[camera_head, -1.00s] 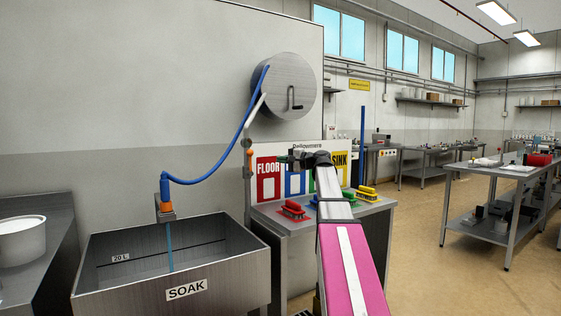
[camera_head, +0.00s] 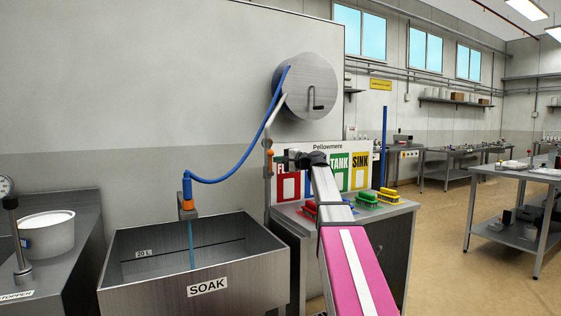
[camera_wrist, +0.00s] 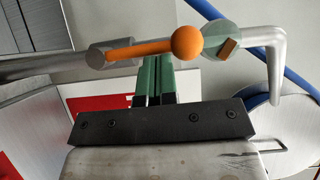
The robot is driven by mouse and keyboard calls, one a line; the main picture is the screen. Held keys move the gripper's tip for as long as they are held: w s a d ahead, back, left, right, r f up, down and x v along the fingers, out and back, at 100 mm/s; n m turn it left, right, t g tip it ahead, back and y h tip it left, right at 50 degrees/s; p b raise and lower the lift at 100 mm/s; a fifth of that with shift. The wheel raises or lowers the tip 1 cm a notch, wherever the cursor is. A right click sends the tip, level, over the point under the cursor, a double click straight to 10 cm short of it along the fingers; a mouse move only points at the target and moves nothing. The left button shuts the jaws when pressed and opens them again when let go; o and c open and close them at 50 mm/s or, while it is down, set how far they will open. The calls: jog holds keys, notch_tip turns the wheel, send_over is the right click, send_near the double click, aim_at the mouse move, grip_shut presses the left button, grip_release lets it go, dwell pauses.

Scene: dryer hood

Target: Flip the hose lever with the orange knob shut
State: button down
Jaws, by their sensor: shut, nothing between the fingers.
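The hose lever shows in the wrist view as an orange bar (camera_wrist: 140,49) running from a grey pivot to a round orange knob (camera_wrist: 187,43). The knob lies beside a grey-green fitting on the metal pipe (camera_wrist: 277,68). In the head view the orange knob (camera_head: 269,152) is small, on the upright pipe below the hose reel. My gripper (camera_wrist: 154,60) has its green fingers together and empty. The fingertips are at the orange bar, between pivot and knob; I cannot tell whether they touch. In the head view my gripper (camera_head: 282,160) is just right of the pipe.
A blue hose (camera_head: 233,172) runs from the reel (camera_head: 306,88) to a nozzle above the SOAK sink (camera_head: 190,292), with a blue stream below it. Coloured brushes (camera_head: 366,199) sit on the bench at right. A white tub (camera_head: 46,236) stands on the left counter.

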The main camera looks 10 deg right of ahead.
jog(key=shift+s+a+r+n+g+h, duration=0.1)
jog(key=shift+a+r+n+g+h, duration=0.05)
jog(key=shift+a+n+g+h, duration=0.3)
dwell(0.4)
jog(key=shift+s+a+r+n+h, duration=0.2)
jog(key=shift+a+n+h, duration=0.35)
jog(key=shift+n, duration=0.4)
jog(key=a+n+h, duration=0.1)
jog(key=s+a+n+h, duration=0.1)
jog(key=n, duration=0.1)
jog(key=shift+a+f+h, duration=0.2)
jog(key=shift+a+h, duration=0.1)
jog(key=shift+a, duration=0.05)
jog(key=shift+s+a+f+n+h, duration=0.25)
jog(key=shift+a+f+n+h, duration=0.15)
jog(key=shift+a+n+h, duration=0.35)
jog(key=a+f+n+h, duration=0.1)
jog(key=h, duration=0.1)
jog(key=a+f+n+h, duration=0.1)
jog(key=f+n+h, duration=0.1)
jog(key=shift+s+a, duration=0.1)
jog(key=shift+s, duration=0.25)
jog(key=shift+a+f, duration=0.1)
jog(key=shift+f, duration=0.05)
